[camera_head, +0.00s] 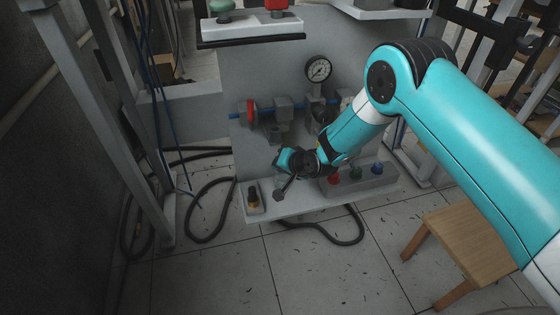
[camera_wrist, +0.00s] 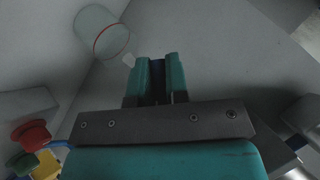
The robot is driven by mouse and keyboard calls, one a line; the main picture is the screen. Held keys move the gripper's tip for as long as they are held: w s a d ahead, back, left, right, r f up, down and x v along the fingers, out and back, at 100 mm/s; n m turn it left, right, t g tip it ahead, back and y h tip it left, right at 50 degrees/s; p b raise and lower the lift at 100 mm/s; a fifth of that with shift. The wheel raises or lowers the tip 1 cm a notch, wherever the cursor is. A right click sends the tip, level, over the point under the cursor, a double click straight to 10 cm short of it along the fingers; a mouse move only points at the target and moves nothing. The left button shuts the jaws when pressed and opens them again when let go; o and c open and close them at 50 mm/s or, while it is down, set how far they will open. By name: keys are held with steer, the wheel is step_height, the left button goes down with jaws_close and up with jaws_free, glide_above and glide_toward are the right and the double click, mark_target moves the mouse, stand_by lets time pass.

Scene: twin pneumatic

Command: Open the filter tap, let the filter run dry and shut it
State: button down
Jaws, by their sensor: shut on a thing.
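The clear filter bowl (camera_wrist: 104,36) with a red ring shows at the upper left of the wrist view. A small pale stub (camera_wrist: 128,60) lies just off its near end, beside my left finger. My gripper (camera_wrist: 158,62) has its teal fingers closed on a narrow dark piece, which I take to be the filter tap. The fingers hide most of it, so its turn position cannot be told. Whether liquid is in the bowl or running out cannot be seen. In the head view my wrist covers this spot under the panel's pipework.
A pressure gauge (camera_head: 318,69) and a red ring on the blue pipe (camera_head: 251,112) sit above on the grey panel. A box with red, green and blue knobs (camera_head: 356,171) stands right on the ledge. A yellow-black item (camera_head: 253,199) stands left. A wooden stool (camera_head: 465,238) is at right.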

stand_by(0.4)
steer(key=c, duration=1.1)
jaws_free()
steer(key=shift+d+r, duration=0.1)
steer(key=p+v, duration=0.6)
steer(key=v, duration=1.1)
steer(key=shift+s, duration=0.15)
